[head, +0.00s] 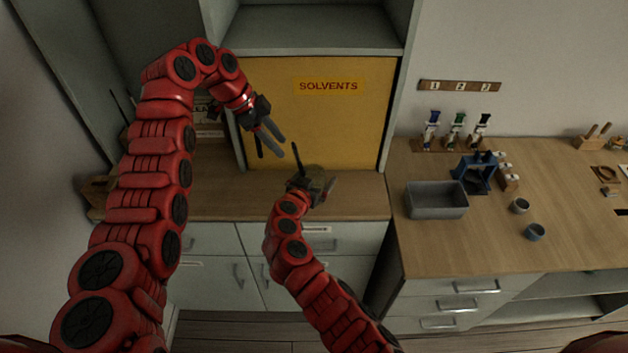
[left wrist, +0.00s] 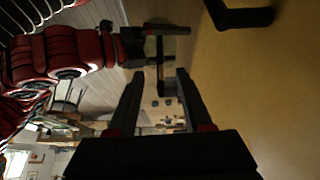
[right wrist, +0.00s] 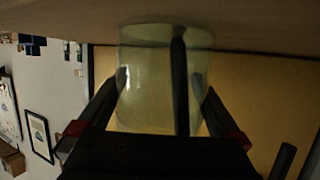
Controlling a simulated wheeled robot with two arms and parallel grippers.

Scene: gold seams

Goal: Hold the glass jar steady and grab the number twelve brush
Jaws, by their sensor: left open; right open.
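The glass jar (right wrist: 147,85) is clear and greenish; in the right wrist view it stands between the parted fingers of my right gripper (right wrist: 163,82). It also shows at the right gripper in the head view (head: 317,177). One dark brush handle (right wrist: 180,75) is in the jar, and it rises above the jar in the head view (head: 296,155). No number is readable on it. My left gripper (head: 275,140) is open and empty, above and left of the handle. In the left wrist view the handle (left wrist: 160,72) points toward the gap between the left fingers (left wrist: 157,82).
A yellow SOLVENTS cabinet door (head: 330,125) with a dark handle (head: 258,147) stands close behind both grippers. On the right-hand counter are a grey bin (head: 436,200), a blue stand (head: 473,172) and small cups (head: 535,232). The counter (head: 360,200) right of the jar is clear.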

